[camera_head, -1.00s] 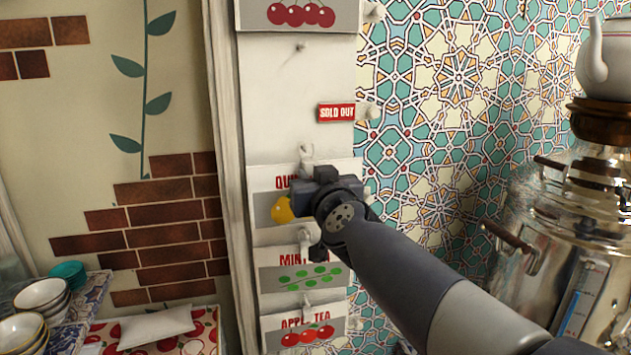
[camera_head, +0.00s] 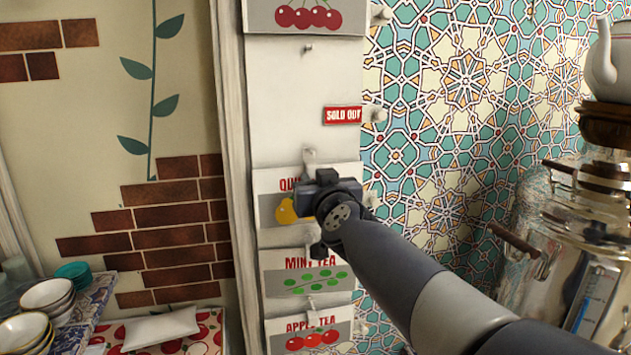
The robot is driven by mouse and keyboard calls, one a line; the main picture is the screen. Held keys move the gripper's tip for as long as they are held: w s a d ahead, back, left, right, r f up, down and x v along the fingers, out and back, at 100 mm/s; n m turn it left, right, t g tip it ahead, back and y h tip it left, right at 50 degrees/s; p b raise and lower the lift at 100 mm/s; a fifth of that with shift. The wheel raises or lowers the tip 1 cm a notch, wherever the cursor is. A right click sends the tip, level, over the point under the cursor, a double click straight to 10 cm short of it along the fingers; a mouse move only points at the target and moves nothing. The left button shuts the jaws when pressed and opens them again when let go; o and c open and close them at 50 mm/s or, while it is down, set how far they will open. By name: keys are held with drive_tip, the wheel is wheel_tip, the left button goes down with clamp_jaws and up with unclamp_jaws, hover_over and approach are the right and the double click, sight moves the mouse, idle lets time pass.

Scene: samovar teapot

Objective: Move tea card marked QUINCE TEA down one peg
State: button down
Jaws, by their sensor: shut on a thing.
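The tea card QUINCE TEA (camera_head: 270,222), white and grey with a yellow quince, is against the white board (camera_head: 285,125). Its right part is hidden behind my gripper (camera_head: 318,194). A white tab or peg (camera_head: 309,160) shows at the card's top edge. My gripper reaches in from the lower right and is shut at the card, its fingertips mostly hidden by its own body. The MINT TEA card (camera_head: 285,282) with green leaves is directly below, and the APPLE TEA card (camera_head: 280,338) is below that.
A bare peg (camera_head: 308,49) shows below a cherry card (camera_head: 345,18). A red SOLD OUT sign (camera_head: 342,115) is beside a side peg (camera_head: 375,115). A shiny samovar (camera_head: 560,225) stands at right. Bowls (camera_head: 45,295) are at lower left.

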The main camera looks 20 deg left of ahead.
idle(0.3)
drive_tip(key=c, duration=1.2)
unclamp_jaws()
drive_tip(key=v, duration=1)
drive_tip(key=shift+s+d, duration=0.2)
drive_tip(key=shift+s, duration=0.15)
drive_tip(key=x, duration=1)
drive_tip(key=shift+w+a+r, duration=0.15)
drive_tip(key=shift+w+r, duration=0.15)
drive_tip(key=shift+r, duration=0.05)
drive_tip(key=shift+s+d+r+p, duration=0.25)
drive_tip(key=shift+s+d+p, duration=0.05)
drive_tip(key=shift+s, duration=0.25)
drive_tip(key=shift+w, duration=0.1)
